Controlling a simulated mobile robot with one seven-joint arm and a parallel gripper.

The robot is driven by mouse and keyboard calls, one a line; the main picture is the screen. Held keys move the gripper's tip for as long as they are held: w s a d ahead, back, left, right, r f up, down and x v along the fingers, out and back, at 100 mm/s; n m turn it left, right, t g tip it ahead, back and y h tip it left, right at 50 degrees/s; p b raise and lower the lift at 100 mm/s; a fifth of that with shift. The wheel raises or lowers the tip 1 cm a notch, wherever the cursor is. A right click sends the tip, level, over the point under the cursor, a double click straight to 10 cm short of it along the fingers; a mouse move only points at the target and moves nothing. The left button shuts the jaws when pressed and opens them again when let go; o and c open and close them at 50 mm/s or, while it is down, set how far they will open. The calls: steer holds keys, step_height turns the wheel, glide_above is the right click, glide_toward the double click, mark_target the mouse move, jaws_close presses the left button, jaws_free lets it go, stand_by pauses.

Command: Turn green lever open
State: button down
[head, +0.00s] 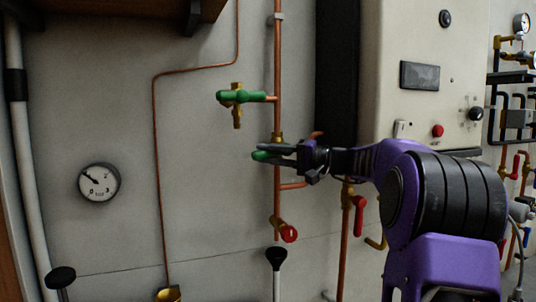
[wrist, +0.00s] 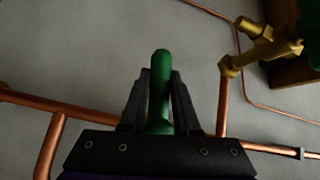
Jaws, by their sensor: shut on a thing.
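A green lever (head: 259,156) sits on the vertical copper pipe (head: 277,60), just below a brass fitting. My gripper (head: 272,154) reaches in from the right and is shut on this lever. In the wrist view the lever (wrist: 161,75) stands between my two fingers (wrist: 160,88), its rounded end showing past their tips. The lever's valve body is mostly hidden by my gripper. A second green lever (head: 236,97) lies about level on a brass valve higher up; my gripper is apart from it.
A red-handled valve (head: 288,233) is lower on the same pipe, and another red lever (head: 359,214) is to its right. A boiler cabinet (head: 430,45) stands behind my arm. A round gauge (head: 99,182) is on the left wall. The wall between gauge and pipes is mostly clear.

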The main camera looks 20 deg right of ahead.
steer(key=shift+d+f+n+g+h+b, duration=0.2)
steer(key=shift+f+n+g+h+b, duration=0.15)
steer(key=shift+f+n+g+h, duration=0.6)
steer(key=shift+d+f+n+g+h, duration=0.4)
steer(key=shift+d+n+h, duration=0.55)
steer(key=shift+h, duration=0.65)
steer(key=shift+d+f+n+g+h, duration=0.3)
steer(key=shift+d+f+n+h, duration=0.25)
steer(key=shift+n+h, duration=0.8)
steer(key=shift+d+f+n+g+h, duration=0.35)
steer(key=shift+d+n+h, duration=0.5)
steer(key=shift+h, duration=0.95)
steer(key=c, duration=0.7)
jaws_free()
steer(key=shift+o, duration=0.2)
steer(key=shift+r, duration=0.1)
